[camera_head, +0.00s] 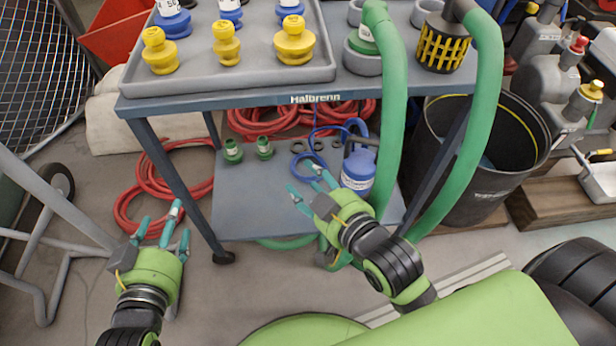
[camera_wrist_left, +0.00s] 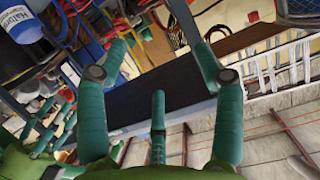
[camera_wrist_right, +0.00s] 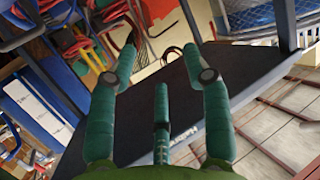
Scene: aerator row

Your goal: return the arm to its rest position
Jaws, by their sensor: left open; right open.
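My left gripper (camera_head: 158,228) is at the lower left of the head view, in front of the cart's left leg. Its fingers are spread and empty, as the left wrist view (camera_wrist_left: 160,80) also shows. My right gripper (camera_head: 314,190) is near the middle, in front of the cart's lower shelf (camera_head: 265,203). Its fingers are open with nothing between them, and the right wrist view (camera_wrist_right: 155,75) shows the same. In the head view its fingertips appear close to a blue bottle (camera_head: 358,170) on the shelf; I cannot tell the gap.
A cart with a grey tray (camera_head: 228,81) holds several yellow and blue fittings. Green hoses (camera_head: 393,110) hang down its right side, near my right arm. A dark bin (camera_head: 510,135) stands right of the cart. A metal frame (camera_head: 60,235) stands at the left.

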